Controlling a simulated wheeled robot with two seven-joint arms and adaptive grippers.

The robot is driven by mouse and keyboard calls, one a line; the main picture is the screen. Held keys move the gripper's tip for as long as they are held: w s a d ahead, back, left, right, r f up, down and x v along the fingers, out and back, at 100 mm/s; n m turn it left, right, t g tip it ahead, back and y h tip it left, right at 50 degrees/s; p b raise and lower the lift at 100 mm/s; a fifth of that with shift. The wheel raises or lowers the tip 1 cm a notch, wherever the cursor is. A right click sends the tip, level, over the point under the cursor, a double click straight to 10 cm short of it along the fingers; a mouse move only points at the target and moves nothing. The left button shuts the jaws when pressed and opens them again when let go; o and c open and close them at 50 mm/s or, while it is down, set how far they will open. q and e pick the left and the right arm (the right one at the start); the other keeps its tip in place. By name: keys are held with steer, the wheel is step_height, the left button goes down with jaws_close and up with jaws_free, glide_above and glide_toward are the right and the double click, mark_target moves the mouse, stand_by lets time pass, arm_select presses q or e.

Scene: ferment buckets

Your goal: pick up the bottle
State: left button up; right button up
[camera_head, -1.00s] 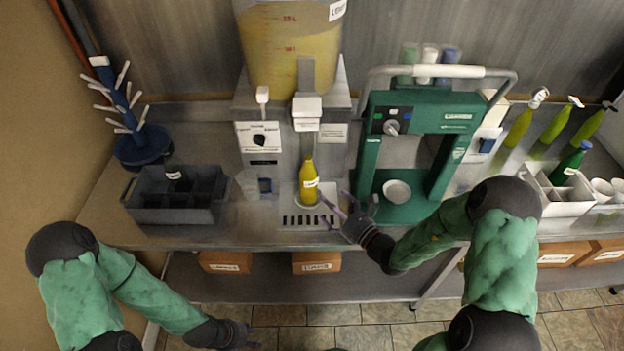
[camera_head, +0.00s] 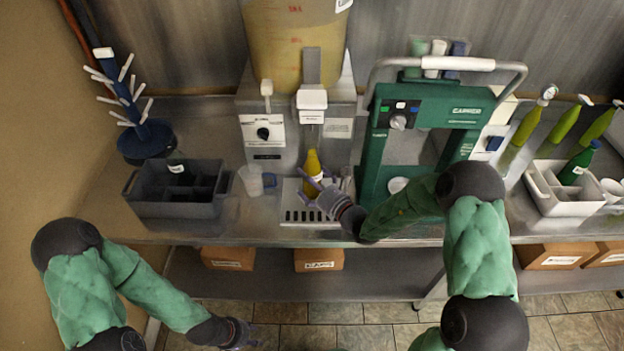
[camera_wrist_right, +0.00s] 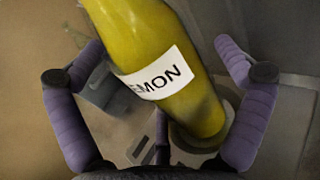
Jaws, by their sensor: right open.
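The yellow bottle (camera_head: 313,172) stands upright on the drip tray under the dispenser's tap. In the right wrist view the bottle (camera_wrist_right: 160,60) shows large between the fingers, with a white label ending in "MON". My right gripper (camera_head: 322,190) is at the bottle's front right, its fingers around the bottle's lower part. In the wrist view the right gripper's fingers (camera_wrist_right: 158,100) are spread on both sides, with gaps to the bottle. My left gripper (camera_head: 243,334) hangs low in front of the counter, away from the bottle; whether it is open is too small to tell.
A dispenser (camera_head: 263,132) with a large yellow tank stands behind the bottle. A clear cup (camera_head: 252,180) and a dark grey crate (camera_head: 160,206) are to the left. A green press (camera_head: 372,150) stands close on the right. A white crate (camera_head: 548,198) is farther right.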

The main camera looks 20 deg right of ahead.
steer(key=c, duration=1.6)
steer(key=shift+r, duration=0.2)
